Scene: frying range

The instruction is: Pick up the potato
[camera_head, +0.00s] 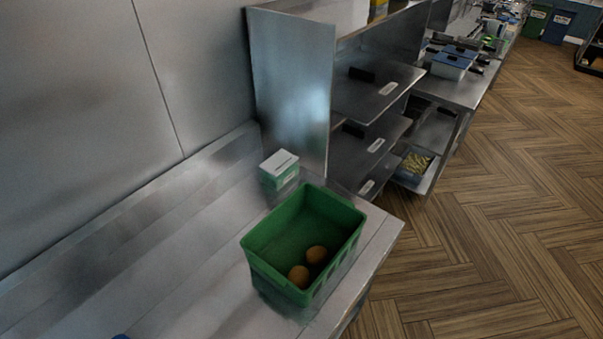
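Two round brown potatoes lie on the floor of a green crate. One potato (316,255) is nearer the crate's right wall, and the other potato (299,275) is close beside it, toward the near corner. The green crate (262,272) is open at the top and stands on the steel counter near its right end.
A small green and white box (279,170) stands behind the crate. A steel shelf unit (290,85) rises behind that. The steel counter (190,270) is clear to the left of the crate. Open wooden floor (500,240) lies to the right.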

